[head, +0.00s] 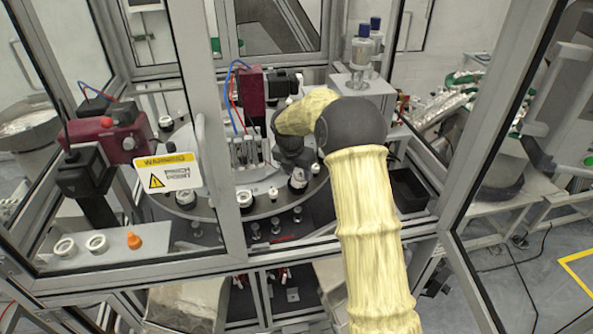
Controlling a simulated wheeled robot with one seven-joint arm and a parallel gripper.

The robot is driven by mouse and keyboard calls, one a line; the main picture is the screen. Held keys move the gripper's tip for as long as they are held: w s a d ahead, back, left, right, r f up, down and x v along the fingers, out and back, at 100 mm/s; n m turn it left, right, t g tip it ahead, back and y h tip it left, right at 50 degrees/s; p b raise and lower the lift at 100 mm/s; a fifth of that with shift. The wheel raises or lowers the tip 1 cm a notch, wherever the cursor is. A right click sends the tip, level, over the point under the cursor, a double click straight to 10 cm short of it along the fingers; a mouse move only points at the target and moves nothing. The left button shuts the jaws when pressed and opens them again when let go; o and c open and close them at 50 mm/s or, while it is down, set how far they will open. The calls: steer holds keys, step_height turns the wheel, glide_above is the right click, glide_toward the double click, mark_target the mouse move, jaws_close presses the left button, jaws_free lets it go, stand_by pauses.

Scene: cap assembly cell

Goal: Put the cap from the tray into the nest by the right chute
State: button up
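My yellow-sleeved arm reaches through the open front of the cell frame. Its dark end, with my gripper (291,163), is low over the right part of the round table. The fingers are too small and dark to tell whether they are open or hold anything. A black and white nest-like fixture (298,182) stands on the table just below the gripper; I cannot tell whether they touch. Upright metal chute-like tracks (245,152) stand left of the gripper. I cannot make out the cap or the tray for certain. A black open bin (409,190) stands right of my arm.
Several similar fixtures ring the round table (228,212). A warning sign (168,172) hangs beside a frame post (211,140). Metal posts border the opening.

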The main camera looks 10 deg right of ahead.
steer(key=shift+r, duration=0.4)
steer(key=b+v, duration=0.2)
steer(key=v, duration=1)
steer(key=shift+r+b, duration=0.15)
steer(key=shift+b, duration=0.2)
steer(key=s+f+m, duration=0.4)
steer(key=s+m, duration=0.5)
steer(key=s, duration=0.1)
steer(key=s+d+f+m+y, duration=0.1)
steer(key=s+f+m, duration=0.3)
steer(key=s+m, duration=0.6)
steer(key=s+d+f+m+y, duration=0.1)
steer(key=s+f+m, duration=0.3)
steer(key=s+m, duration=0.5)
steer(key=shift+s+f+m, duration=0.3)
steer(key=shift+s, duration=0.2)
steer(key=shift+d, duration=0.1)
